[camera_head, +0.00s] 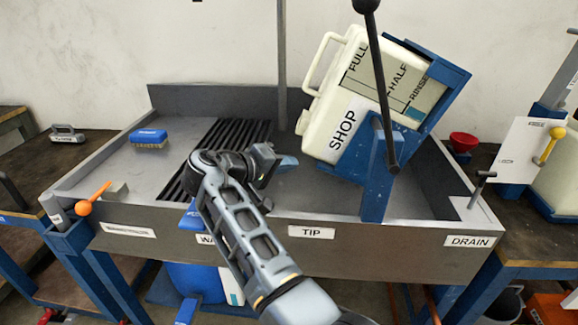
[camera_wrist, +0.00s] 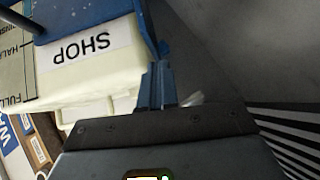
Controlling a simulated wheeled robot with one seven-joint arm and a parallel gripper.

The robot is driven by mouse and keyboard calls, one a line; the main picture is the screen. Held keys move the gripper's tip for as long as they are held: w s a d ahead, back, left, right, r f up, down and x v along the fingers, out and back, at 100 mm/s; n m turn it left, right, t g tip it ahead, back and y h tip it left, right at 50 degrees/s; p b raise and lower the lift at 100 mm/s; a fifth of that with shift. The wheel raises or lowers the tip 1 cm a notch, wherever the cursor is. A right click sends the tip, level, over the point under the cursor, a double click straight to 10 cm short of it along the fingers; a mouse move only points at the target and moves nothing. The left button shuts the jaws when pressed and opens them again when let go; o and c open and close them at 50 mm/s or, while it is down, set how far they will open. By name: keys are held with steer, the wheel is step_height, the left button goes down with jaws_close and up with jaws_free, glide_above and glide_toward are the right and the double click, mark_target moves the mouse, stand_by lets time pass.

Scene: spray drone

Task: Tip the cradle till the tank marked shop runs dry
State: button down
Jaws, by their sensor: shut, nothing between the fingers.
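The cream tank marked SHOP (camera_head: 326,113) sits tilted in the blue cradle (camera_head: 437,72) over the grey sink. Its gauge strip reads FULL, HALF and RINSE, with a small blue patch near RINSE. A black lever (camera_head: 378,75) with a round knob rises from the cradle's blue post (camera_head: 378,185). My gripper (camera_head: 290,161) is shut and empty, left of the tank and apart from the lever. In the wrist view my shut fingers (camera_wrist: 158,84) are close to the tank (camera_wrist: 95,80); I cannot tell whether they touch it.
The sink (camera_head: 290,212) has a front wall labelled TIP and DRAIN, with a drain handle (camera_head: 480,185) at right. A slatted grate (camera_head: 215,155) and a blue brush (camera_head: 149,138) lie at left. An orange-knobbed lever (camera_head: 90,203) is at the left corner.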

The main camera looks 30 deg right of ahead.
steer(key=v, duration=0.9)
steer(key=shift+f+b, duration=0.3)
steer(key=shift+b, duration=0.05)
